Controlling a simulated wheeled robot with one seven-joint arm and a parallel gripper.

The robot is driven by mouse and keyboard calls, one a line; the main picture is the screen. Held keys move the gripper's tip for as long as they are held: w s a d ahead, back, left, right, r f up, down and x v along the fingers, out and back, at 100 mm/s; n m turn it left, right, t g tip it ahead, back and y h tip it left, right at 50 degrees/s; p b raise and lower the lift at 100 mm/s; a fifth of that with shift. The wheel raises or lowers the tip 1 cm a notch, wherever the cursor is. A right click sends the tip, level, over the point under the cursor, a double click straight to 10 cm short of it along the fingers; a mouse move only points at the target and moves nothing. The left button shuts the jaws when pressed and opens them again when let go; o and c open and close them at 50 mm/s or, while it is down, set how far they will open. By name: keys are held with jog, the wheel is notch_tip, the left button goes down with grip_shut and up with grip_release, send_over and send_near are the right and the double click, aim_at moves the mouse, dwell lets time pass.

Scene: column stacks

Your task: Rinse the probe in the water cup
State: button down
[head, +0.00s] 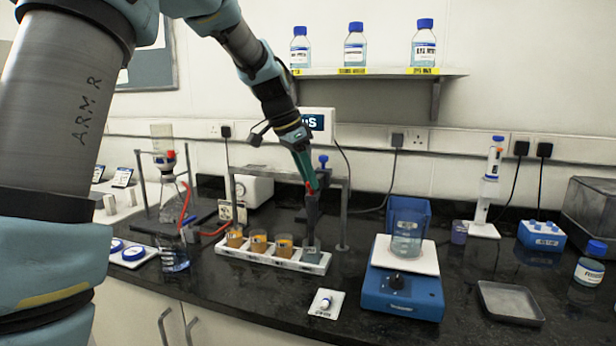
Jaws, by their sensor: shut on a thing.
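My gripper (311,188) is in the middle of the head view, pointing down, and is shut on the dark grey probe (313,212). The probe hangs about upright over the right end of a white rack (270,257). At that end stands a clear, greyish cup, which looks like the water cup (311,251). The probe's lower end is at or just inside this cup's mouth; I cannot tell how deep. Three cups with orange-brown contents (283,247) stand to its left in the same rack.
A frame with a metal post (343,215) stands close behind the probe. A blue stirrer (402,290) with a beaker (407,238) is to the right. A glass flask (173,256) is left of the rack. A small white pad (326,303) lies in front.

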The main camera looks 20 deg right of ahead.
dwell(0.5)
notch_tip(320, 180, up, 6)
jog(key=p, duration=0.2)
jog(key=shift+d+r+p, duration=0.1)
jog(key=shift+r+p, duration=0.1)
jog(key=shift+p, duration=0.2)
jog(key=c, duration=0.6)
grip_release()
jog(key=b+v, duration=0.2)
jog(key=v, duration=0.8)
jog(key=shift+a+r, duration=0.3)
jog(key=shift+f, duration=0.1)
